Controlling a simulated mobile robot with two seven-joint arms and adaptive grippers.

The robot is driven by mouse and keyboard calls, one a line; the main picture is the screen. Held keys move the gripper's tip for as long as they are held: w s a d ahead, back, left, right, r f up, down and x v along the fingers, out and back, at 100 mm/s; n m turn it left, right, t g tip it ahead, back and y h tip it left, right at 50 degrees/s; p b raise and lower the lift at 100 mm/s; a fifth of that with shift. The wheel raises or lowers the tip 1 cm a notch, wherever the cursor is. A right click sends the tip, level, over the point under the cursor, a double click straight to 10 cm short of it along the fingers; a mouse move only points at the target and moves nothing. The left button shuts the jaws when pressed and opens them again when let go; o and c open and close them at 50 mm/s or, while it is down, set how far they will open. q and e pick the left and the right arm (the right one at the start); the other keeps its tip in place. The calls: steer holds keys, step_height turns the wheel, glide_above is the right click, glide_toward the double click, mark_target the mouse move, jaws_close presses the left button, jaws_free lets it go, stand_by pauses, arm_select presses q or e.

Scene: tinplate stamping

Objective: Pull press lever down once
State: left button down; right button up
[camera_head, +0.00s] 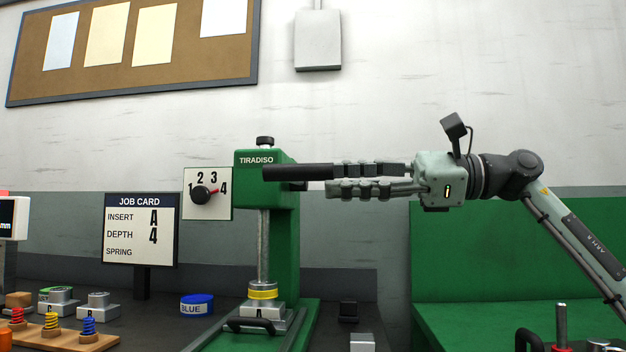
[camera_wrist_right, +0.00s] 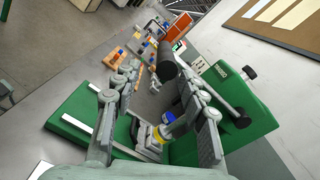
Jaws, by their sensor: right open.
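The green press (camera_head: 285,215) labelled TIRADISO stands in the middle of the head view. The lever's thick black handle (camera_head: 298,172) lies level across the press head; it also shows in the wrist view (camera_wrist_right: 166,70). My right gripper (camera_head: 335,180) comes in from the right, level with the handle. Its fingers are apart, with the tips at the handle's right end in the head view. In the wrist view the handle shows near and between the fingertips (camera_wrist_right: 152,78); I cannot tell whether they touch it. My left gripper is not in view.
A job card (camera_head: 140,215) reads insert A, depth 4. An insert (camera_head: 262,312) marked A with a yellow ring sits under the ram. A blue tin (camera_head: 197,304) and springs on a wooden board (camera_head: 60,338) stand left.

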steer(key=d, duration=0.2)
steer(key=s+d, duration=0.1)
steer(key=d, duration=0.2)
steer(key=shift+d, duration=0.25)
steer(key=shift+s+f, duration=0.1)
